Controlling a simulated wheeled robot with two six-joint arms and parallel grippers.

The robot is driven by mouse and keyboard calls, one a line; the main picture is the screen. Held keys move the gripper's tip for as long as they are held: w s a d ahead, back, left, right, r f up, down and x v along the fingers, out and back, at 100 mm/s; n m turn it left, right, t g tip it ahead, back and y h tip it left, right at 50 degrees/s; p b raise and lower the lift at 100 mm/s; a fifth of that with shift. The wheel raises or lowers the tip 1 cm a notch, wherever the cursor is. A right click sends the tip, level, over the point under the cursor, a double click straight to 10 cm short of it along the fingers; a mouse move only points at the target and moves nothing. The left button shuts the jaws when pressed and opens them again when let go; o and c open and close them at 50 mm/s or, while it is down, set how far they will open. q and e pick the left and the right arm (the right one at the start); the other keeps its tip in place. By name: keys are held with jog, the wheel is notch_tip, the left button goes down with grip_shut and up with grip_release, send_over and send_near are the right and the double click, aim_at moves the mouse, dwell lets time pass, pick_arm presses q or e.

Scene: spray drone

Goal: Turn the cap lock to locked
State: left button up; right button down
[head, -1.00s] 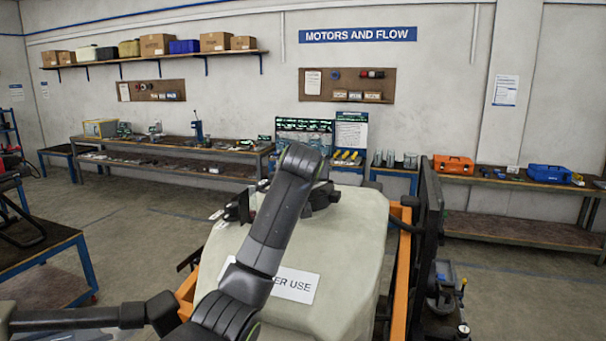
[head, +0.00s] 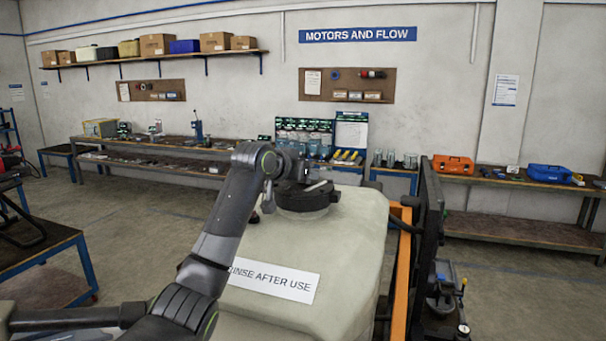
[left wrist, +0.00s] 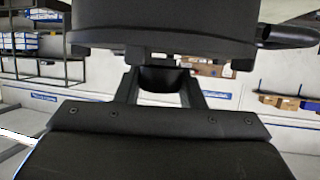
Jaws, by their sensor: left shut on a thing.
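A black round cap (head: 302,196) sits on a paler collar on top of the cream tank (head: 350,235). A light bar-like mark lies across the cap's top. My left arm comes in from the left, and its gripper (head: 284,180) is at the cap's left and back side, largely hidden by my own wrist. In the left wrist view the two fingers (left wrist: 160,88) reach up to a dark body (left wrist: 165,25) and close on its dark lower part. Which lock position the cap is in cannot be told. My right gripper is not in view.
A label reading "RINSE AFTER USE" (head: 270,281) is on the tank. An orange frame (head: 402,270) and a dark upright post (head: 430,240) stand along its right side. Workbenches line the wall behind. The tank top right of the cap is clear.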

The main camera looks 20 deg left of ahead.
pick_arm(q)
jog(key=shift+h, duration=0.3)
jog(key=o, duration=1)
jog(key=shift+s+a+r+b, duration=0.15)
jog(key=shift+s+a+b, duration=0.05)
jog(key=shift+s+b, duration=0.35)
jog(key=b+v, duration=0.7)
jog(key=v, duration=0.9)
jog(key=shift+r, duration=0.15)
jog(key=shift+s+d, duration=0.1)
